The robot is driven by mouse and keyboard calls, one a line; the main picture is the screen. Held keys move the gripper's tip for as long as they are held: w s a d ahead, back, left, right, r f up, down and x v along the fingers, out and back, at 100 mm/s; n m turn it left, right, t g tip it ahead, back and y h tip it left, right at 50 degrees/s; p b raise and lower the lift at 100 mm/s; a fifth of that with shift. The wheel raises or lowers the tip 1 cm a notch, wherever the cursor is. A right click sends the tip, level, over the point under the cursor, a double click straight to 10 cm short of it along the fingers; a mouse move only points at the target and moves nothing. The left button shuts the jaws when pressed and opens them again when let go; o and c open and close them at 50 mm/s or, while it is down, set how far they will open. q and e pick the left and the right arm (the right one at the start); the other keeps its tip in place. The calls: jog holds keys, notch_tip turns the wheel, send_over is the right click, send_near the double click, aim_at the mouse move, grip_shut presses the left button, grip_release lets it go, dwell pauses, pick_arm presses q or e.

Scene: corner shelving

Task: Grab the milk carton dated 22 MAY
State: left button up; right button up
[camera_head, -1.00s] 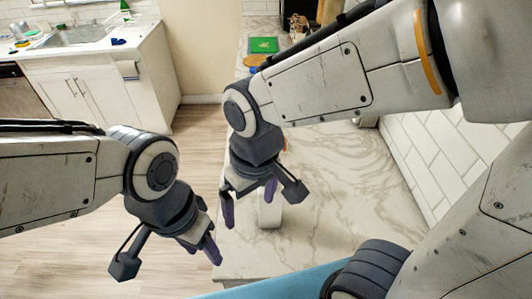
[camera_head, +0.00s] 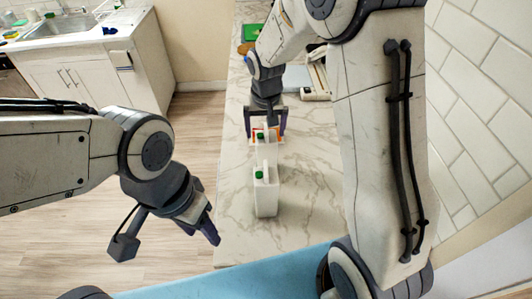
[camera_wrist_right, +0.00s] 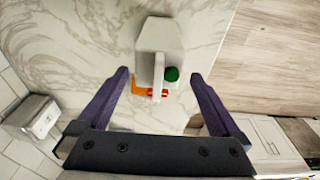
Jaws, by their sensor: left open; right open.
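No date is readable on either. In the right wrist view, a white carton with a green cap (camera_wrist_right: 160,38) shows between and beyond the open fingers; contact cannot be told. My left gripper (camera_head: 212,226) is open and empty, left of the counter over the floor.
Orange and red patches (camera_wrist_right: 142,88) show by the carton; what they belong to is unclear. A green board (camera_head: 249,33) and a white object (camera_head: 315,88) lie farther back. A tiled wall (camera_head: 470,110) bounds the right. The counter (camera_head: 238,215) is clear around the near carton.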

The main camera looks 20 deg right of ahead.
aim_at(266, 153)
jog(key=shift+w+d+f+p, duration=0.15)
jog(key=shift+f+p, duration=0.15)
jog(key=shift+f, duration=0.65)
jog(key=shift+w+d+f+p, duration=0.1)
jog(key=shift+f+p, duration=0.15)
jog(key=shift+f, duration=0.65)
grip_shut()
jog(key=shift+r, duration=0.1)
